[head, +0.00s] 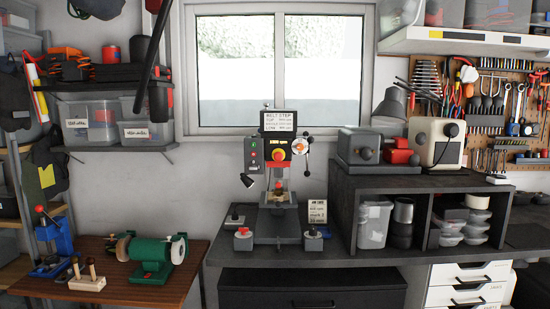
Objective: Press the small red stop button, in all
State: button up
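A drill press (278,190) stands in the middle of the dark workbench, below the window. A grey control box (254,153) is fixed to the left of its head. On it I see a small red button (253,156) among other tiny controls, too small to read. Nothing touches either one. I cannot make out my gripper in the head view.
A lamp (249,179) and a handle wheel (301,146) flank the drill head. A green grinder (154,258) is on the left table. A dark pole (152,55) crosses the upper left.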

jog(key=shift+w, duration=0.1)
grip_shut()
dwell(1.4)
